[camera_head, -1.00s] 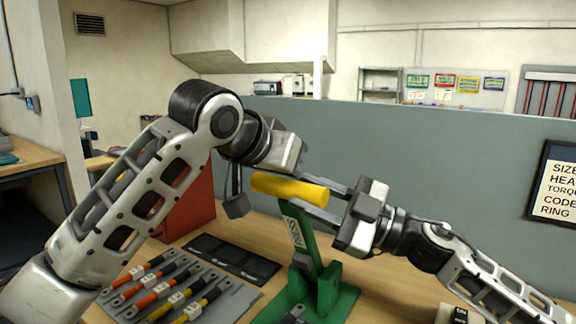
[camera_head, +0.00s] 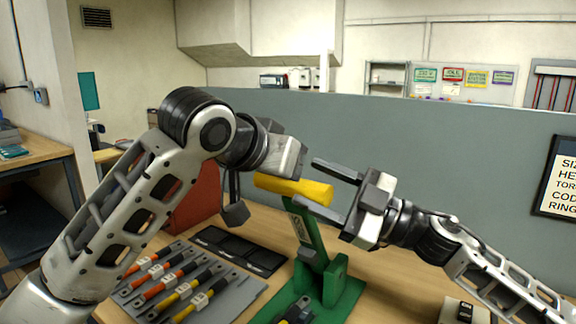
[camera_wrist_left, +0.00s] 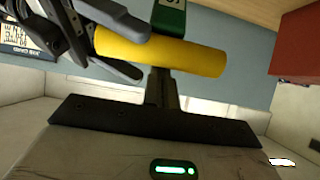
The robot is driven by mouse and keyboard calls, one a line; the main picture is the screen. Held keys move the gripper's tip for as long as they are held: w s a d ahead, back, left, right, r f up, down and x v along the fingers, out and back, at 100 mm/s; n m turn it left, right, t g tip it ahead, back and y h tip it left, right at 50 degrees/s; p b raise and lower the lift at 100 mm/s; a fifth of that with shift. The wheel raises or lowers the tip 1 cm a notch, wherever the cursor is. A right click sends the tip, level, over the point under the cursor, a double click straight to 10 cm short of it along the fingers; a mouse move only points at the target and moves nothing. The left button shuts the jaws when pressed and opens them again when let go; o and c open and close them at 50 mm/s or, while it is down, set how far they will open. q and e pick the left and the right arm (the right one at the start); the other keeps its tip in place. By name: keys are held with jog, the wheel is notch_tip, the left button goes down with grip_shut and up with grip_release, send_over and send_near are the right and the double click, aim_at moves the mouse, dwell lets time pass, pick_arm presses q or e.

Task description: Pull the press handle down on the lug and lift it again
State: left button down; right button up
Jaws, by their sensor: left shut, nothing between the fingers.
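The yellow press handle (camera_head: 293,190) sits atop the green lever (camera_head: 308,238) of the press, which stands raised above its green base (camera_head: 340,296). My right gripper (camera_head: 325,188) is open, its fingers spread above and below the handle's right end. In the left wrist view, the handle (camera_wrist_left: 160,52) crosses the picture, with the right gripper's dark fingers (camera_wrist_left: 125,42) at its left end. My left gripper (camera_wrist_left: 165,88) is shut and empty, close to the handle; contact cannot be told. A dark piece with some yellow (camera_head: 296,310) lies at the press's foot; the lug cannot be made out clearly.
A grey tray (camera_head: 232,302) with several orange and yellow tools lies left of the press. A dark mat (camera_head: 240,250) and a red box (camera_head: 200,200) are behind it. A grey partition (camera_head: 440,150) closes off the back. A switch box (camera_head: 464,312) stands at front right.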

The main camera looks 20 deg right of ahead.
pick_arm(q)
jog(key=shift+f, duration=0.25)
jog(key=shift+w, duration=0.1)
pick_arm(e)
jog(key=shift+s+d+f, duration=0.25)
jog(key=shift+d+f, duration=0.05)
jog(key=shift+d, duration=0.15)
pick_arm(q)
jog(key=shift+r, duration=0.2)
jog(key=b+v, duration=0.2)
jog(key=v, duration=1.4)
pick_arm(e)
jog(key=f+v, duration=0.2)
jog(key=v, duration=0.9)
jog(key=shift+f, duration=0.15)
pick_arm(q)
jog(key=shift+d, duration=0.15)
pick_arm(e)
jog(key=shift+s+f, duration=0.1)
